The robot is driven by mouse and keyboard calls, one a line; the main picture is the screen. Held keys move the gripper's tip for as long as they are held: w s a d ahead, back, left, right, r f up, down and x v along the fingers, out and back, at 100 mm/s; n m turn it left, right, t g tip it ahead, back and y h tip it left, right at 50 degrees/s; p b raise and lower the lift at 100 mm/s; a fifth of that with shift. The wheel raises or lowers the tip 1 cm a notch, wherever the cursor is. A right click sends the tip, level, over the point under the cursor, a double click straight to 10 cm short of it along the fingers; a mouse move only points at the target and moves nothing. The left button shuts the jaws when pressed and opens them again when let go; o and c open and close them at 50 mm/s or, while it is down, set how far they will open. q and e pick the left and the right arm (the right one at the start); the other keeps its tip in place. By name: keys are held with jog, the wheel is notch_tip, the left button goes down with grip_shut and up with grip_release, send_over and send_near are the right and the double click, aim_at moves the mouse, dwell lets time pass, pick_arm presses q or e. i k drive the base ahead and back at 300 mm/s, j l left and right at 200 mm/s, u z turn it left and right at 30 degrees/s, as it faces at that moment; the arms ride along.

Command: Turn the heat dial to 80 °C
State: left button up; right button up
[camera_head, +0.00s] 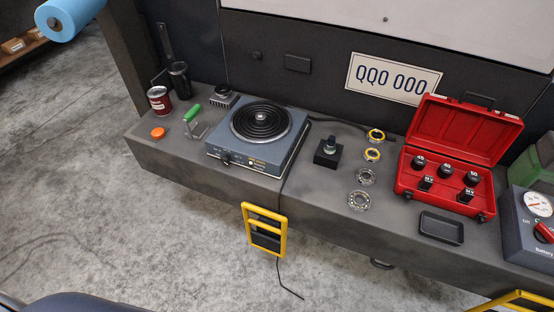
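The hot plate (213,146) is a blue-grey box on the left half of the bench, with a round black coil (260,122) on top. A small dark heat dial (226,160) sits on the left part of its front panel. The dial's pointer and the scale marks are too small to read. Small lit or pale spots and a yellowish label show to the right of the dial. Neither of my grippers is in view, and nothing touches the dial.
Left of the hot plate are a green-handled tool (193,113), an orange cap (158,133) and a red can (159,99). Bearings (359,200), an open red case (405,178) and a black tray (441,228) lie right. A yellow frame (284,236) juts from the bench front.

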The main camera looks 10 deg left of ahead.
aim_at(225, 160)
jog(key=i+j+z, duration=0.1)
jog(key=j+z, duration=0.35)
jog(key=i+j+z, duration=0.1)
jog(key=j+z, duration=0.15)
jog(key=z, duration=0.25)
jog(key=j+z, duration=0.45)
jog(key=k+j+z, duration=0.1)
jog(key=j+z, duration=0.2)
jog(key=z, duration=0.15)
